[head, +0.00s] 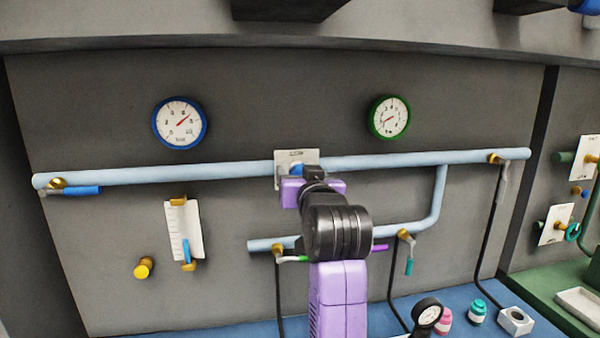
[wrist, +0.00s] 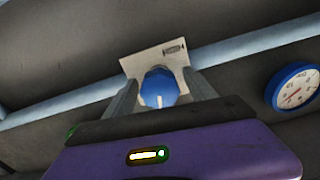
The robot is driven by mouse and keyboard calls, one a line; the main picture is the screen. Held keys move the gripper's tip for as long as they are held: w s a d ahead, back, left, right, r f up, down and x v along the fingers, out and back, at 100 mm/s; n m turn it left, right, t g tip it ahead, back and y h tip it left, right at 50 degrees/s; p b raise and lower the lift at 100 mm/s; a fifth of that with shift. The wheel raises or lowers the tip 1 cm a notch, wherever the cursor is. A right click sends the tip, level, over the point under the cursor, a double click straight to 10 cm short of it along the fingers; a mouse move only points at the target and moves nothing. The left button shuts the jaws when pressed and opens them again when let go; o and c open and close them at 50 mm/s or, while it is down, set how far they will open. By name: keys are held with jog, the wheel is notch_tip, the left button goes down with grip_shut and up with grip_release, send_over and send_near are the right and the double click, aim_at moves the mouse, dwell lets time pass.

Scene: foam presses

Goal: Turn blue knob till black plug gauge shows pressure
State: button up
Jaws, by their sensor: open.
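The blue knob (wrist: 158,88) sits on a white plate (wrist: 145,63) on the wall pipe. A white mark on its face points down in the wrist view. In the head view a bit of the knob (head: 297,170) shows behind my gripper (head: 305,177). My gripper is open, one grey finger on each side of the knob; I cannot tell whether they touch it. A black-rimmed gauge (head: 427,313) stands low on the bench, its reading too small to make out.
A blue-rimmed gauge (head: 180,122) and a green-rimmed gauge (head: 389,117) hang above the light-blue pipe (head: 420,161). Valves with blue (head: 82,190), green and teal (head: 409,266) levers sit along the pipes. Pink (head: 443,320) and teal pots stand on the blue bench.

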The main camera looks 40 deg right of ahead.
jog(key=c, duration=1.4)
jog(key=shift+m, duration=0.3)
jog(key=shift+f+m+b, duration=0.1)
jog(key=shift+m+b, duration=0.55)
jog(key=shift+m, duration=0.55)
jog(key=m+b, duration=0.2)
jog(key=m, duration=0.2)
jog(key=shift+m, duration=0.3)
jog(key=m+b, duration=0.2)
jog(key=m, duration=0.2)
jog(key=shift+f, duration=0.1)
jog(key=shift+m+b, duration=0.6)
jog(key=shift+m, duration=0.9)
